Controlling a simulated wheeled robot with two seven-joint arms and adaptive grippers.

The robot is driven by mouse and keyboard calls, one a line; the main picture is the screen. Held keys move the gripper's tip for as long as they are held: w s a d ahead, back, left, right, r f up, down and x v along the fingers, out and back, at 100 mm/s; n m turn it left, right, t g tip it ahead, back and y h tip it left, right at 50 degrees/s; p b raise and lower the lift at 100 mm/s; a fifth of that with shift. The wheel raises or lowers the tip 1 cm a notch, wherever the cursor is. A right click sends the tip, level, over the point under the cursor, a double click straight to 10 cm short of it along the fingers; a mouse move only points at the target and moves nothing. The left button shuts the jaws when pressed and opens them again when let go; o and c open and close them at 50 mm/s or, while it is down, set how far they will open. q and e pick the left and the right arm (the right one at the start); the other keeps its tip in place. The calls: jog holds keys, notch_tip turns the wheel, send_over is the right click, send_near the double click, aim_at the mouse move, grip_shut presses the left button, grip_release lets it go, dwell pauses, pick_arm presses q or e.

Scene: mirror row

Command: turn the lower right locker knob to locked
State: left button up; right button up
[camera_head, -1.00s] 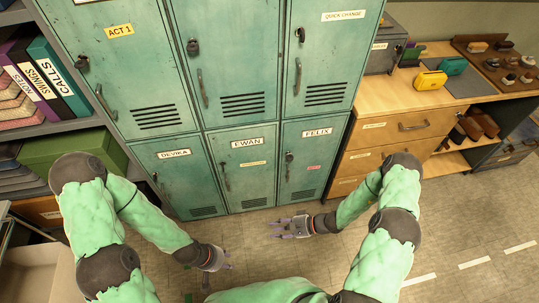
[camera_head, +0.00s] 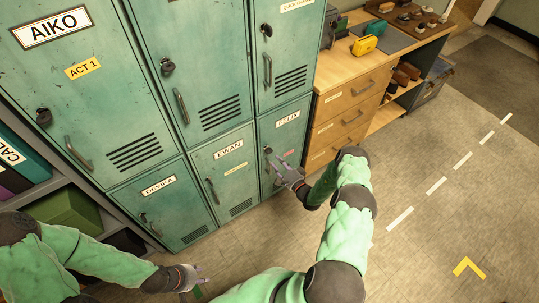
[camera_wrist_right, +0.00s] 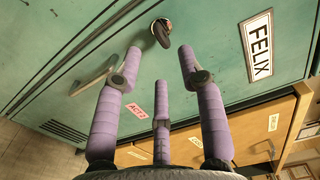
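The lower right locker (camera_head: 293,138), labelled FELIX (camera_head: 287,119), is teal and closed. Its dark knob (camera_head: 268,151) is near the door's left edge, above a long handle. In the right wrist view the knob (camera_wrist_right: 161,32) is a dark oval on a round, worn-looking base, tilted in the picture. My right gripper (camera_head: 283,164) is at this door, by the knob. In the right wrist view its purple fingers (camera_wrist_right: 160,65) are spread, with the knob just beyond and between the outer tips; no contact shows.
The EWAN locker (camera_head: 225,175) is directly left, with its own handle. A wooden drawer unit (camera_head: 350,108) stands right of the lockers, with a yellow case (camera_head: 364,45) on top. The floor to the right (camera_head: 440,215) is clear apart from painted marks.

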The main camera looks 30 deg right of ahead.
aim_at(271, 152)
jog(key=w, duration=0.2)
jog(key=w+b, duration=0.1)
jog(key=w, duration=0.3)
jog(key=shift+w+a, duration=0.35)
grip_shut()
